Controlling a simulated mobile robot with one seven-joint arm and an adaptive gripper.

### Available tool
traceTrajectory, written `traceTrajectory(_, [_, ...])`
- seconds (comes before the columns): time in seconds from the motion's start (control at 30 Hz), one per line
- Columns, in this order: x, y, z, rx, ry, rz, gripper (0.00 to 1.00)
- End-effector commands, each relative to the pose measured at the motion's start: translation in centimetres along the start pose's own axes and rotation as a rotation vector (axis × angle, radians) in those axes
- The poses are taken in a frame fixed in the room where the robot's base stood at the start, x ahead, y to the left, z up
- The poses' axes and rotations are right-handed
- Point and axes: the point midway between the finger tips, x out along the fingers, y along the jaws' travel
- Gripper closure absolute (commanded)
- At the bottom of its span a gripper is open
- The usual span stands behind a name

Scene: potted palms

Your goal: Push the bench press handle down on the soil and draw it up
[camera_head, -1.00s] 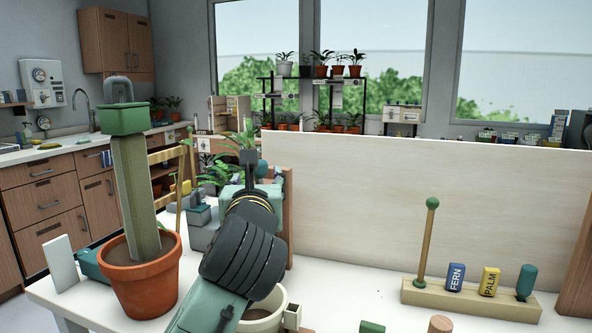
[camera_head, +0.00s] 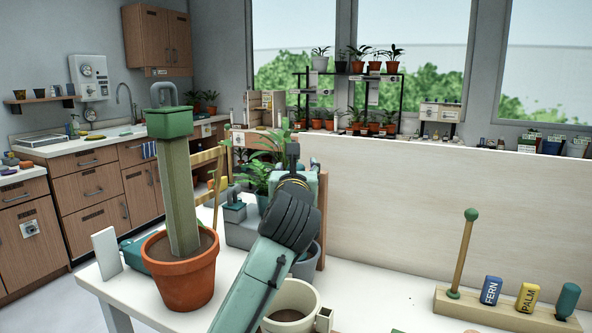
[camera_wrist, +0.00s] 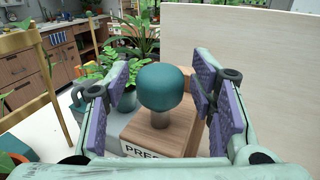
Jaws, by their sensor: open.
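In the wrist view, a teal rounded knob (camera_wrist: 160,88) on a short metal stem stands upright on a wooden block (camera_wrist: 150,140) whose partly hidden label reads "PRES". My gripper (camera_wrist: 158,95) is open, with one purple-padded finger on each side of the knob and gaps between. In the head view my gripper (camera_head: 293,172) is at the far side of the bench, and it and my arm hide most of the press. A terracotta pot (camera_head: 182,275) holds brown soil (camera_head: 208,240). A tall green post (camera_head: 180,195) with a green cap and grey loop stands in it.
A pale upright board (camera_head: 430,215) stands along the back right. A cream mug-like pot (camera_head: 292,305) is close beside my arm. A wooden rack (camera_head: 500,308) with FERN and PALM tags is at the right. Leafy plants (camera_wrist: 115,60) stand behind the knob.

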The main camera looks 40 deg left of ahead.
Motion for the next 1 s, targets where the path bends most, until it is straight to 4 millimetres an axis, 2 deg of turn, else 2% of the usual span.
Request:
traceTrajectory(0.07, [-0.02,0.00,0.00,0.000,0.000,0.000,0.51])
traceTrajectory(0.8, [-0.04,0.01,0.02,0.000,0.000,0.000,1.00])
traceTrajectory(1.0, [-0.04,0.01,0.02,0.000,0.000,0.000,1.00])
